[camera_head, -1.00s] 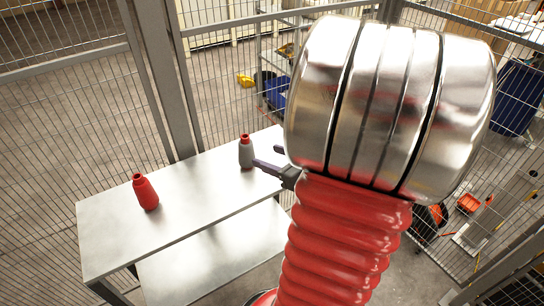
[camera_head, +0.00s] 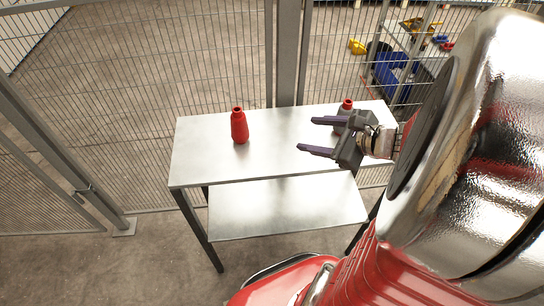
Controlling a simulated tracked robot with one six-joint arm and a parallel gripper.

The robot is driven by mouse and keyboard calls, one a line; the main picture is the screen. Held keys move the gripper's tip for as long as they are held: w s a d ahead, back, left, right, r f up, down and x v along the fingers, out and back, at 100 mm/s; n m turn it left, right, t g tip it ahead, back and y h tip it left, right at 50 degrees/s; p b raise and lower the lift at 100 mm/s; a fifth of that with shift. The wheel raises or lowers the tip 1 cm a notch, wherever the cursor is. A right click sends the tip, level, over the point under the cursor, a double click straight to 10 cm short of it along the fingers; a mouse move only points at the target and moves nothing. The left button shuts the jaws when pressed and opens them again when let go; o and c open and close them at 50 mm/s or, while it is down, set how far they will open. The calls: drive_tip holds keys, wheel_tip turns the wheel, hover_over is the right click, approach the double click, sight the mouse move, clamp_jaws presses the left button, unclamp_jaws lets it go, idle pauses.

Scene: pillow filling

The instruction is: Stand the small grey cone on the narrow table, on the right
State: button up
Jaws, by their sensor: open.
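A lower shelf (camera_head: 285,208) lies under the tabletop. A wire mesh fence with a grey post (camera_head: 288,50) runs close behind the table. Blue and yellow items lie beyond it at the upper right. The tabletop's left end and middle between the cones are clear.

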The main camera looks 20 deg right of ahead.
drive_tip(key=s+a+r+n+g, duration=0.1)
drive_tip(key=s+a+n+g, duration=0.2)
drive_tip(key=a+n, duration=0.4)
drive_tip(key=s+a+n+g, duration=0.2)
drive_tip(key=a+n+g, duration=0.1)
drive_tip(key=a+n, duration=0.45)
drive_tip(key=s+r+n+h, duration=0.3)
drive_tip(key=r+n, duration=0.3)
drive_tip(key=n, duration=0.6)
drive_tip(key=shift+s+a+t+h, duration=0.3)
drive_tip(key=shift+a+h, duration=0.15)
drive_tip(key=shift+h, duration=0.25)
